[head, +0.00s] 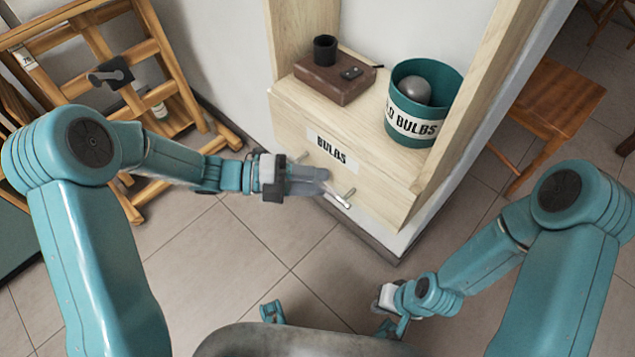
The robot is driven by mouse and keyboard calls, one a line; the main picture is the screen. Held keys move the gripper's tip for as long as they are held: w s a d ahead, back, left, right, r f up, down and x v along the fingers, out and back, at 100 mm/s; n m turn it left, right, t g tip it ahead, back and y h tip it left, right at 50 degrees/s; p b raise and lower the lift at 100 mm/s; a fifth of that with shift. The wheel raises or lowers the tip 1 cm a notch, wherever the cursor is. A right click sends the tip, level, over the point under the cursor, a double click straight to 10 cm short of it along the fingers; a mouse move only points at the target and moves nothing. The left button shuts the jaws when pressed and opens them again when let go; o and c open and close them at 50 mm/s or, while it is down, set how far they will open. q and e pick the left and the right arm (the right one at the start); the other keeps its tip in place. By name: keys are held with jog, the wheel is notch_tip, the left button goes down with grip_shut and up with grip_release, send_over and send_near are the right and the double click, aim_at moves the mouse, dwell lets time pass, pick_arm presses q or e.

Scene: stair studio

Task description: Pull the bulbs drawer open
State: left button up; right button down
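The bulbs drawer (375,185) has a pale wood front with a "BULBS" label (331,148) and looks shut in its cabinet. Its metal bar handle (338,201) runs below the label, and its middle is hidden behind my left gripper. My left gripper (318,181) reaches in from the left, with its grey fingers over the handle. I cannot tell whether they grip the bar or only overlap it in view. My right gripper (383,298) hangs low at the lower right, away from the drawer. Its fingers are not clear.
Above the drawer sit a brown box (333,80) with a black cup (325,49) and a teal bulb bin (446,85) holding a grey bulb (411,90). A wooden easel (170,65) stands left, a wooden stool (550,100) right. The tiled floor (240,270) before the drawer is clear.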

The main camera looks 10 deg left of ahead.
pick_arm(q)
jog(key=shift+d, duration=0.45)
grip_shut()
jog(key=shift+s+a, duration=0.15)
jog(key=s+a+p, duration=0.6)
jog(key=s+a, duration=0.1)
jog(key=s, duration=0.3)
jog(key=shift+s+a+p, duration=0.15)
jog(key=shift+a+p, duration=0.1)
jog(key=shift+p, duration=0.1)
